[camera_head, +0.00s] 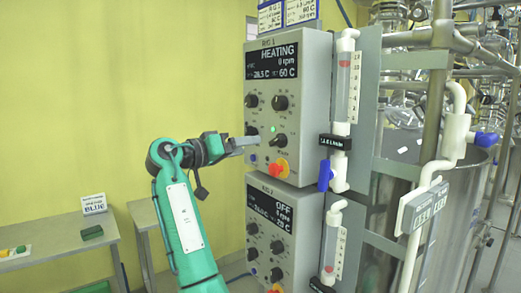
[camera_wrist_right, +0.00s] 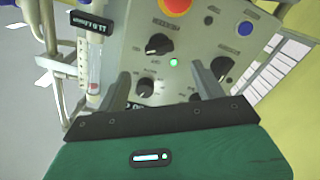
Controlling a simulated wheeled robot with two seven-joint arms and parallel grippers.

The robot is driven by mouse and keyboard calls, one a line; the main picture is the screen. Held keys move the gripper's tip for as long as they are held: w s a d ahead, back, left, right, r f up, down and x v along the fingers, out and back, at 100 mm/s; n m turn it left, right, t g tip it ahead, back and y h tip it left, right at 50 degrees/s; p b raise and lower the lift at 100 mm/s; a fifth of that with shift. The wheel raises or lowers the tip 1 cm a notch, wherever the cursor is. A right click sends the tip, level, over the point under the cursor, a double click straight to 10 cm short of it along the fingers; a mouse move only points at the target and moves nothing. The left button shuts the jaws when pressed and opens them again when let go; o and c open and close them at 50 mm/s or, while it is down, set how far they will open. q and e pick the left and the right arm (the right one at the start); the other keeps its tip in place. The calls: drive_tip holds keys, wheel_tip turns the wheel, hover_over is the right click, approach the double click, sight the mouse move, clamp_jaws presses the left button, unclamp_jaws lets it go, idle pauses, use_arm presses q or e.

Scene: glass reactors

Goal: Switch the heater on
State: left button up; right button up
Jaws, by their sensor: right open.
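The upper control box (camera_head: 292,120), marked RIG 1, has a display (camera_head: 278,61) reading HEATING, 0 rpm and 60 C. A black knob (camera_head: 281,140) sits beside a lit green lamp (camera_head: 273,129); both show in the wrist view as the knob (camera_wrist_right: 158,45) and lamp (camera_wrist_right: 173,62). The small labels are too blurred to read surely. My right gripper (camera_head: 250,142) is at the panel's left side, open and empty. In the right wrist view its fingers (camera_wrist_right: 165,82) are spread before the panel, with the knobs beyond. Contact cannot be told. My left gripper is not in view.
A red and yellow stop button (camera_head: 278,168) and blue button (camera_head: 253,157) sit low on the panel. A second box (camera_head: 270,235), reading OFF, is below. Flow meters (camera_head: 343,100) and pipes stand right. A bench (camera_head: 60,245) is at left.

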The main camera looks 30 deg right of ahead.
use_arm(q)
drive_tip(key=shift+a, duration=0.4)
use_arm(e)
drive_tip(key=a, duration=0.4)
drive_tip(key=shift+s+a, duration=0.15)
drive_tip(key=shift+s, duration=0.05)
